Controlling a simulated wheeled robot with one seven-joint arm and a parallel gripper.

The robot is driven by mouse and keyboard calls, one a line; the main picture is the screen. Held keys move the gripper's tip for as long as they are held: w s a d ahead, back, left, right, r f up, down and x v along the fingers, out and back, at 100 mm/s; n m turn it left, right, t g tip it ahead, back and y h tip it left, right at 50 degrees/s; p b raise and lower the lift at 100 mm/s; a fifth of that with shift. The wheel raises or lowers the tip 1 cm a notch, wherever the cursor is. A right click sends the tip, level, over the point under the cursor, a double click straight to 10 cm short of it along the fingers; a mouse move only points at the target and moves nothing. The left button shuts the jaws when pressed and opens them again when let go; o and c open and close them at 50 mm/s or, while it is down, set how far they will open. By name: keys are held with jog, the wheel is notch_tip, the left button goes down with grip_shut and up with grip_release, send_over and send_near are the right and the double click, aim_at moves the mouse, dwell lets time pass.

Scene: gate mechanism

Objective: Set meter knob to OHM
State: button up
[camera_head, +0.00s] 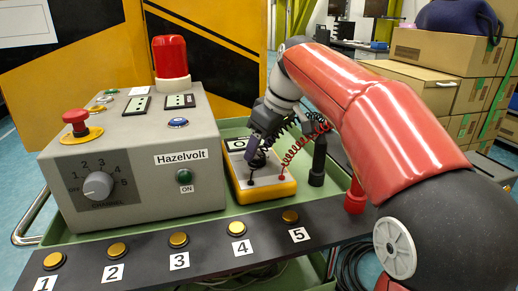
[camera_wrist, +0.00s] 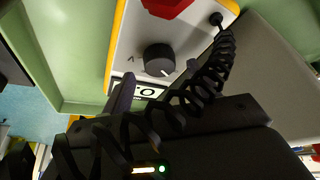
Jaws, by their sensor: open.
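The yellow meter (camera_head: 270,188) with a pale face stands in the green tray, right of the grey box. In the wrist view the meter's face (camera_wrist: 130,50) shows its round black knob (camera_wrist: 158,59), whose white mark points to the lower right. A small "A" is printed left of the knob. A white label with an "O" (camera_wrist: 150,92) lies below it, partly covered by my gripper and a coiled black lead. My gripper (camera_head: 258,150) is open over the meter, close to the knob. I cannot tell whether a finger touches the knob.
A coiled black lead (camera_wrist: 208,82) crosses in front of my gripper, and a coiled red lead (camera_head: 292,150) runs beside it. The grey Hazelvolt box (camera_head: 150,190) stands left. A dark strip with numbered buttons (camera_head: 205,243) runs along the front. Black and red posts stand right.

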jog(key=v, duration=0.5)
jog(key=shift+s+d+r+p, duration=0.1)
jog(key=shift+r+p, duration=0.2)
jog(key=shift+p, duration=0.1)
